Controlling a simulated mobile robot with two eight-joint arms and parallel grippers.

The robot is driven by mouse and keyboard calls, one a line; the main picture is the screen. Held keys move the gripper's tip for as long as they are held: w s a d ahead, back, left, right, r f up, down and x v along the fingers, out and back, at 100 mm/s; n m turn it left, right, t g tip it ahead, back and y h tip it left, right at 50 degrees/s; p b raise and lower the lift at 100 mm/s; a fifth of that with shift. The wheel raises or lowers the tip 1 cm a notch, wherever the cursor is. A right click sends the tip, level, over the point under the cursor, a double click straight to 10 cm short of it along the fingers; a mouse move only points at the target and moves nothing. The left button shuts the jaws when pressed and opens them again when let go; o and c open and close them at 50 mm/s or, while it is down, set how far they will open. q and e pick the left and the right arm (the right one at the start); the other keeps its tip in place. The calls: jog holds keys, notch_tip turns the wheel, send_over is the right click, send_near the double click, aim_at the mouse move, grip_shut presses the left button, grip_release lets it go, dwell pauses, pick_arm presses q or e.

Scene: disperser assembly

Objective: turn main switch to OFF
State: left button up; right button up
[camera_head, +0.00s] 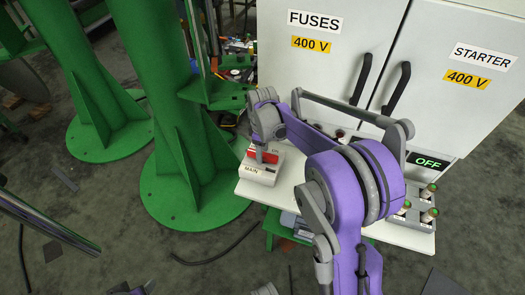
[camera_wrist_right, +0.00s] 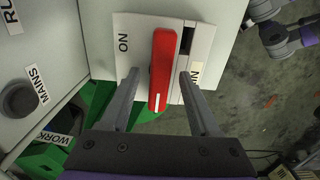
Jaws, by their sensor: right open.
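The main switch box (camera_head: 258,174), marked MAIN, stands at the left end of the white shelf in the head view. In the right wrist view its red handle (camera_wrist_right: 163,60) lies across a pale plate (camera_wrist_right: 130,35), with ON printed to its left. My right gripper (camera_head: 266,152) is at the switch, its arm reaching over the shelf. In the right wrist view its open fingers (camera_wrist_right: 159,76) stand on either side of the red handle, with a gap on each side. The handle is partly hidden by the gripper in the head view. My left gripper is not clearly visible.
A white cabinet (camera_head: 330,70) with FUSES and STARTER doors and dark handles stands behind the shelf (camera_head: 400,235). A green column (camera_head: 160,80) stands close to the left.

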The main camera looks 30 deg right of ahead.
notch_tip(320, 180, up, 11)
jog(key=p, duration=0.1)
dwell(0.4)
jog(key=shift+f, duration=0.1)
jog(key=s+a+r+m+t+p, duration=0.1)
jog(key=s+a+m+t+p, duration=0.1)
jog(key=s, duration=0.9)
jog(key=s+a+r+m+t+p, duration=0.1)
jog(key=s+a+m+t+p, duration=0.2)
jog(key=s+a+m, duration=0.3)
jog(key=shift+s+a+p, duration=0.85)
jog(key=shift+s+a, duration=0.55)
jog(key=shift+s, duration=0.95)
jog(key=shift+r, duration=0.1)
